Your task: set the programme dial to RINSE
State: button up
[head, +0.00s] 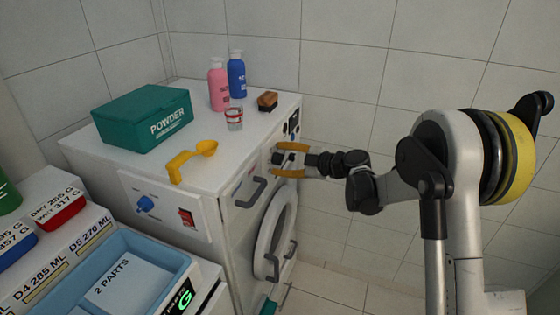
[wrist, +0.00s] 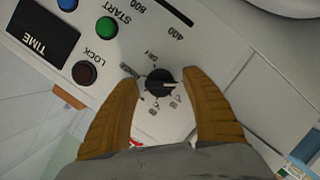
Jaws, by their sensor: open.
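The programme dial (wrist: 158,83) is a round black knob on the white washer panel in the wrist view. A pale pointer line on it points to the right of the picture. My gripper (wrist: 160,77) is open, with one orange finger on each side of the dial and visible gaps between. In the head view my gripper (head: 275,159) is at the washing machine's front panel; the dial is hard to make out there.
Near the dial are a green START button (wrist: 106,27), a dark red LOCK button (wrist: 85,73) and a TIME display (wrist: 43,28). In the head view, a drawer handle (head: 250,192) and round door (head: 276,232) lie below. A powder box (head: 142,117) and bottles stand on top.

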jog(key=c, duration=1.2)
